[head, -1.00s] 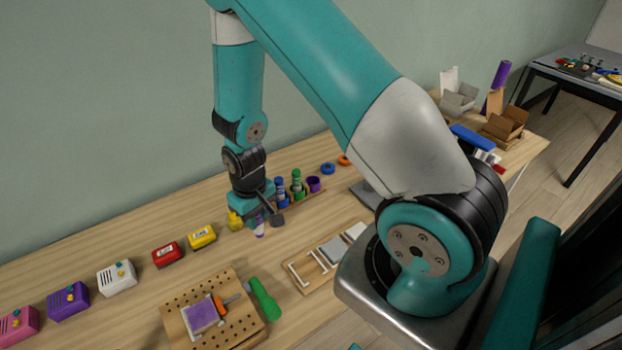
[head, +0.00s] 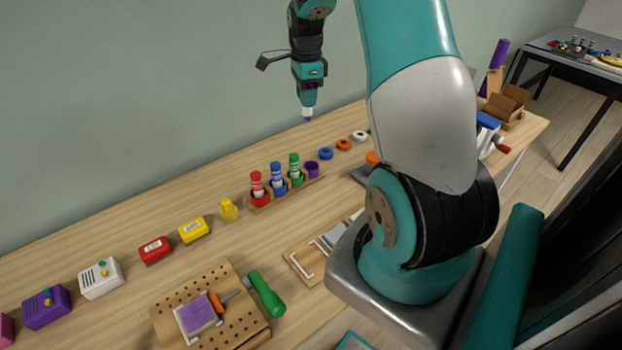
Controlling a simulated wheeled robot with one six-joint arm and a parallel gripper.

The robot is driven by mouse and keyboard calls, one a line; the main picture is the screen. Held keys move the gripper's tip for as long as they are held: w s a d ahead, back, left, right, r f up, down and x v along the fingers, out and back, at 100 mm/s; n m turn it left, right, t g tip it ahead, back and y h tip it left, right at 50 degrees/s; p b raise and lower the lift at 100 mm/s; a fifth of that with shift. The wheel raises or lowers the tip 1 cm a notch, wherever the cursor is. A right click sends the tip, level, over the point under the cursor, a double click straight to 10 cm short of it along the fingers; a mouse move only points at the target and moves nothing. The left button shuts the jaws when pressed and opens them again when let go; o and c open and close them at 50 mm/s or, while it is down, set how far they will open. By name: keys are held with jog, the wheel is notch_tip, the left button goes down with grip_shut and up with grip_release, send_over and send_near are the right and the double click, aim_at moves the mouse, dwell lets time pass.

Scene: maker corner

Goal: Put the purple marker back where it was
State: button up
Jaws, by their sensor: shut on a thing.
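My gripper (head: 308,98) is high above the back of the table, near the wall, pointing down. It is shut on the purple marker (head: 307,114), whose white body and purple lower end stick out below the fingers. The rest of the marker is hidden in the gripper. Below it, the wooden marker rack (head: 264,204) stands on the table. Red (head: 257,186), blue (head: 278,175) and green (head: 295,167) markers stand upright in cups of their own colour. The purple cup (head: 312,168) at the rack's right end looks empty.
Left of the rack are a yellow bottle (head: 229,210), a yellow box (head: 194,230) and a red box (head: 155,249). A pegboard (head: 170,309) and green-handled tool (head: 266,294) are in front. My arm hides part of the table.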

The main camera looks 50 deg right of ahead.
jog(key=shift+s+d+r+m, duration=0.15)
jog(key=shift+s+d+m, duration=0.05)
jog(key=shift+d+m, duration=0.25)
notch_tip(320, 180, down, 20)
jog(key=p, duration=0.3)
jog(key=shift+d+r, duration=0.1)
jog(key=shift+r, duration=0.1)
jog(key=shift+f, duration=0.15)
jog(key=o, duration=0.9)
jog(key=shift+c, duration=0.2)
